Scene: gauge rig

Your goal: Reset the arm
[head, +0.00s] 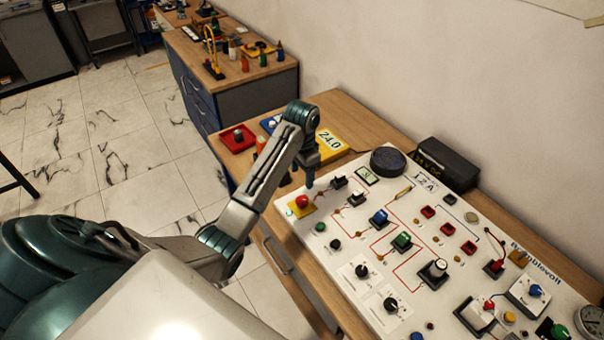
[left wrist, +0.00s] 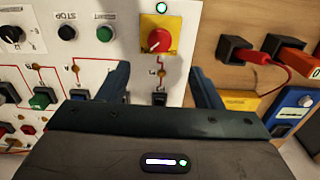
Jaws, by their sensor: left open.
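A red knob (head: 303,201) on a yellow plate stands just beside and below the fingertips. In the left wrist view the red knob (left wrist: 159,40) lies beyond the two fingers, roughly between their lines. The left gripper (left wrist: 162,80) is open with nothing between its fingers. A black switch (left wrist: 158,98) shows between the fingers. My right gripper is not in view.
The panel carries several switches, knobs and red-lined circuits. A yellow supply box (head: 329,143) reading 24.0 and a red tray (head: 237,138) stand behind the arm. A black box (head: 447,163) and a round black disc (head: 387,161) sit at the panel's back edge, near the wall.

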